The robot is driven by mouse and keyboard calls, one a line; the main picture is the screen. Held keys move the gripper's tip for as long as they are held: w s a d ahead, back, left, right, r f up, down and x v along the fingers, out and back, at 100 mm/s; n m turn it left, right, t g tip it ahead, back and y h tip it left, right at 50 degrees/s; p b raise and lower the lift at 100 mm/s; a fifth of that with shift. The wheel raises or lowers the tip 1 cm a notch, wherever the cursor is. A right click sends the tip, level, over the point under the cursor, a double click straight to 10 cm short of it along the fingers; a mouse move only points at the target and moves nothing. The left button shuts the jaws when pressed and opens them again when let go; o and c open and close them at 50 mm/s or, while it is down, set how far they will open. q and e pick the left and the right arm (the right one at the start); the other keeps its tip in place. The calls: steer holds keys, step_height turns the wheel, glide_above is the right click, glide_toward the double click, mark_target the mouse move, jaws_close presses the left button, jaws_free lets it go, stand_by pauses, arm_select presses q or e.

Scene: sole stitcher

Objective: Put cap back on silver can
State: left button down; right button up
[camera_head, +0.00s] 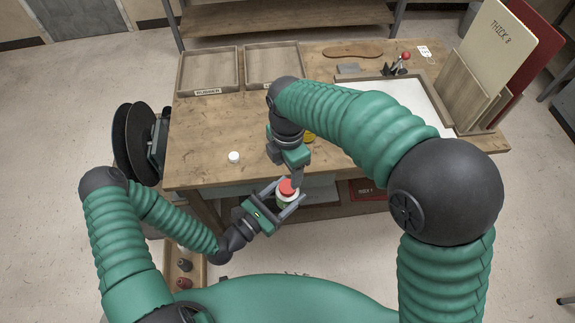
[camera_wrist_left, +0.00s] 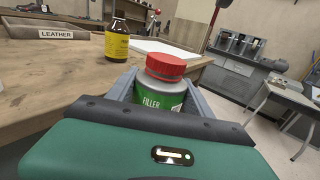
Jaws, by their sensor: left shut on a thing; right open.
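A silver-grey can (camera_head: 287,200) with a green label reading "FILLER" is held between the fingers of my left gripper (camera_head: 276,206), in front of the table's front edge. It also shows upright in the left wrist view (camera_wrist_left: 160,94). A red cap (camera_wrist_left: 166,66) sits on its top and looks level; whether it is tightened I cannot tell. The red cap also shows in the head view (camera_head: 288,187).
A small white round thing (camera_head: 234,157) lies on the wooden table (camera_head: 200,135). A yellow-labelled bottle (camera_wrist_left: 117,40) stands on the table, mostly hidden behind my right arm in the head view. Two wooden trays (camera_head: 208,91) sit at the back left. Boards stand at the right.

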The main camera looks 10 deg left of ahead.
mark_target(287, 186)
steer(key=n, duration=0.4)
steer(key=shift+r, duration=0.3)
step_height(287, 186, down, 8)
stand_by(0.3)
steer(key=shift+c, duration=0.3)
jaws_close()
steer(key=m, duration=0.3)
steer(key=shift+a, duration=0.1)
steer(key=shift+o, duration=0.6)
jaws_free()
